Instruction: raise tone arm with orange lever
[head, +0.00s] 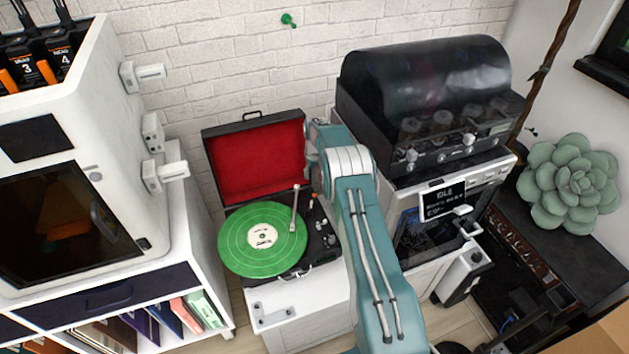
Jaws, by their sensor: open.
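The record player (318,238) is an open dark case with a red-lined lid (255,160), standing on a white cabinet. A green record (262,240) with a pale label lies on it. The thin pale tone arm (294,212) is along the record's right side; whether its tip touches the record is too small to tell. My teal arm rises just right of the player.
A dark-hooded machine (425,95) stands right of my arm, above a white unit with a small display (443,201). A white printer-like box (65,190) on a shelf stands left. A large succulent (570,182) is far right. Space above the record is clear.

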